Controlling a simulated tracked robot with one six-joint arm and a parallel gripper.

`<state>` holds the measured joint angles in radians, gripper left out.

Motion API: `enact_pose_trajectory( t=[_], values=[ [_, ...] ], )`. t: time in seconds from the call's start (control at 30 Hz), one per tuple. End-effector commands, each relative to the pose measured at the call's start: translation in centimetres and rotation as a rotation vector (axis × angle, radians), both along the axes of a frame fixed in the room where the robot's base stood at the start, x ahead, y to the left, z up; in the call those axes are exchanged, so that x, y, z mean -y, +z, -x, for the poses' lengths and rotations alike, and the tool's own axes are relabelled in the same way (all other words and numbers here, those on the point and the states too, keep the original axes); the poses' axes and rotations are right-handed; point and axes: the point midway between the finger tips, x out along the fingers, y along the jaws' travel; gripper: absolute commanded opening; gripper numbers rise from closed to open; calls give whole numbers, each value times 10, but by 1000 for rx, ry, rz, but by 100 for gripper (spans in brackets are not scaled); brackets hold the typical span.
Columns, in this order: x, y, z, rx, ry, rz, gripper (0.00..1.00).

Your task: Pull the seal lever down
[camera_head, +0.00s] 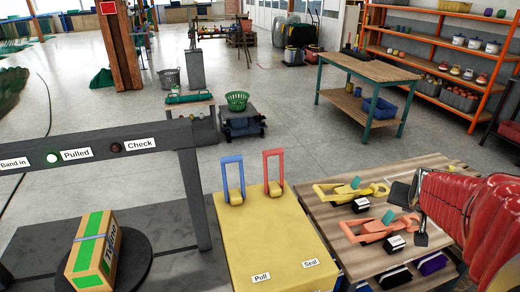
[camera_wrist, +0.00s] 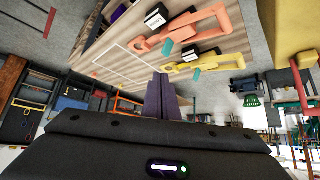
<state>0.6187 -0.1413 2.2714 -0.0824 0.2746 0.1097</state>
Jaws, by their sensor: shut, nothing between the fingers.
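The seal lever is a red loop-shaped handle (camera_head: 273,170), standing upright at the back right of the yellow box (camera_head: 262,240). The label "Seal" (camera_head: 309,264) is on the box's front right. A matching blue lever (camera_head: 233,178) stands upright to its left, above the label "Pull" (camera_head: 261,277). In the head view my red-sleeved arm is at the right edge, over the wooden table, well right of the red lever and apart from it. In the wrist view my gripper (camera_wrist: 163,95) is shut, with its dark fingers together and empty.
The wooden table (camera_head: 322,222) beside the box holds yellow clamp-like tools (camera_head: 350,192), orange ones (camera_head: 380,230) and small black blocks. At left, a green-taped carton (camera_head: 93,255) sits on a round dark plate under a frame. The frame's "Pulled" lamp (camera_head: 53,158) is lit; "Check" (camera_head: 115,148) looks dark.

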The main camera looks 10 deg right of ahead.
Motion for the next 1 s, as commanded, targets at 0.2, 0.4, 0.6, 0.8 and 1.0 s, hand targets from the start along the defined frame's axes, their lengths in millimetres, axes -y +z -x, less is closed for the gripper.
enact_pose_trajectory(
  t=[0.2, 0.4, 0.6, 0.8, 1.0],
  values=[
    [-6, 2, 0, -3, 10, -1, 0],
    [-50, 12, 1, -24, 83, -12, 0],
    [-127, 25, 17, -71, 220, -33, 0],
    [-200, 33, 49, -125, 368, -51, 0],
    [-261, 35, 92, -181, 520, -66, 0]
  ],
)
